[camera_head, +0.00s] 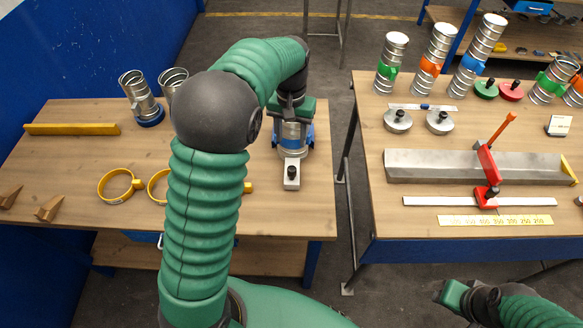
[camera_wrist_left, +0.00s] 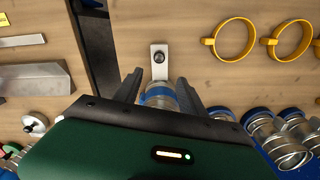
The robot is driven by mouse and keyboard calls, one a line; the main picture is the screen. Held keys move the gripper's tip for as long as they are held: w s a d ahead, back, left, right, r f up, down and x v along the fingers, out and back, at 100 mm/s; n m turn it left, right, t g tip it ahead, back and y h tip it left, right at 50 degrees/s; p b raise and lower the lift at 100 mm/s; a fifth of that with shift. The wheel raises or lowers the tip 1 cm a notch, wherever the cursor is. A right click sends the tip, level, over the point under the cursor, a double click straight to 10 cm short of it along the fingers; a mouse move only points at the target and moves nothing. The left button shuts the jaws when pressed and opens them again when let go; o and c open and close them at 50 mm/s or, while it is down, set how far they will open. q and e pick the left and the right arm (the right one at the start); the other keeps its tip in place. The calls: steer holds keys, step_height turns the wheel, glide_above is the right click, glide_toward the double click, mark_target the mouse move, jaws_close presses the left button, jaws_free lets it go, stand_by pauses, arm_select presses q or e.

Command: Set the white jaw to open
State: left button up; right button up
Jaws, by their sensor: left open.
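A pale white jaw plate (camera_head: 291,178) with a dark knob lies flat near the right edge of the left table. It also shows in the left wrist view (camera_wrist_left: 159,50), just past the fingertips. A short metal duct piece with a blue band (camera_wrist_left: 158,95) stands directly behind it; it also shows in the head view (camera_head: 292,138). My left gripper (camera_wrist_left: 158,86) is open above the table, with one finger on each side of the blue-banded piece. Contact cannot be told. My right gripper (camera_head: 450,293) is at the lower right, partly seen, away from the tables.
Yellow ring clamps (camera_head: 116,186), a yellow bar (camera_head: 72,129) and wooden wedges (camera_head: 50,207) lie on the left table. Blue-collared ducts (camera_head: 140,98) stand at its back. Across a gap, the right table holds a metal trough (camera_head: 440,166), a red-handled tool (camera_head: 487,160) and several spiral ducts (camera_head: 433,50).

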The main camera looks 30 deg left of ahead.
mark_target(292, 168)
arm_select(q)
step_height(292, 168, down, 16)
steer(key=shift+r+p, duration=0.15)
steer(key=shift+p, duration=0.85)
steer(key=shift+d, duration=0.1)
jaws_close()
stand_by(0.5)
